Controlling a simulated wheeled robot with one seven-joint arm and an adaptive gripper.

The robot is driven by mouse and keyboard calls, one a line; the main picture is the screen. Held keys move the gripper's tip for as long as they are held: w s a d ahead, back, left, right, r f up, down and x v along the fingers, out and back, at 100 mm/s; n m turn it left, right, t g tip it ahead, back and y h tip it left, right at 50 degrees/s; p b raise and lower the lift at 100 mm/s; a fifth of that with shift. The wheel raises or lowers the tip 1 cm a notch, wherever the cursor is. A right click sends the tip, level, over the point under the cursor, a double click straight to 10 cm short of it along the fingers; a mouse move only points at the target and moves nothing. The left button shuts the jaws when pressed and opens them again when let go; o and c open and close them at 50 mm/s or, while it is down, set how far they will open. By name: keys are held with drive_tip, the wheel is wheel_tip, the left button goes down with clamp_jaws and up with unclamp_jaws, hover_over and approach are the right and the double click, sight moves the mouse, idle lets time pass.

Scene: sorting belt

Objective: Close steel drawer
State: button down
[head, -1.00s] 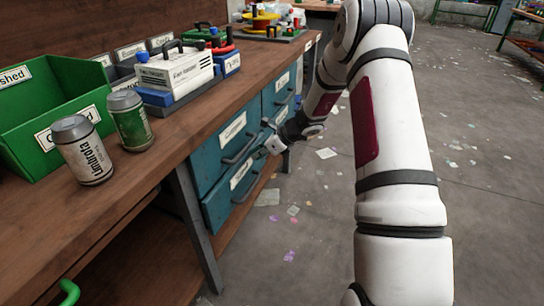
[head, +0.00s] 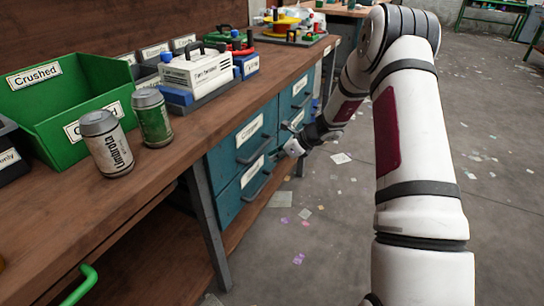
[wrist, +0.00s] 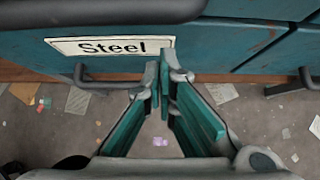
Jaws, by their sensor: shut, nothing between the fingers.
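The steel drawer (wrist: 60,52) has a blue-green front with a white "Steel" label (wrist: 110,47) and a dark bar handle (wrist: 110,83) below it. In the head view it appears to be the lower left drawer (head: 231,203) under the bench. Its front looks about level with the drawer above; I cannot tell whether a small gap is left. My gripper (head: 292,148) is in front of the drawers. In the wrist view my gripper (wrist: 166,72) has its fingertips together and empty, at the right end of the label. Contact with the front cannot be told.
The wooden bench (head: 190,152) holds two cans (head: 105,145), a green "Crushed" bin (head: 85,90) and a white device (head: 196,68). A bench leg (head: 205,215) stands left of the drawers. The floor (head: 335,230) to the right is open, with scattered paper scraps.

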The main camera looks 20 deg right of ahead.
drive_tip(key=s+d+f+p+v, duration=0.1)
drive_tip(key=p+v, duration=0.2)
drive_tip(key=v, duration=0.8)
drive_tip(key=s+a+r+n+g, duration=0.5)
drive_tip(key=s+a+r+n, duration=1.1)
drive_tip(key=a+r, duration=0.45)
drive_tip(key=s+a+r+n+g+h, duration=0.1)
drive_tip(key=s+r+n, duration=0.15)
drive_tip(key=s, duration=0.45)
drive_tip(key=s+a+r+n+h, duration=0.1)
drive_tip(key=s+n, duration=0.3)
drive_tip(key=s, duration=0.4)
drive_tip(key=s+d+f+n+h, duration=0.1)
drive_tip(key=s+d+n+h, duration=0.15)
drive_tip(key=s, duration=0.45)
drive_tip(key=s+d+n+h, duration=0.1)
drive_tip(key=s+n, duration=0.2)
drive_tip(key=s, duration=0.4)
wheel_tip(320, 180, up, 28)
drive_tip(key=t+p, duration=0.3)
drive_tip(key=p, duration=2.4)
drive_tip(key=shift+d, duration=0.4)
drive_tip(key=shift+a, duration=0.1)
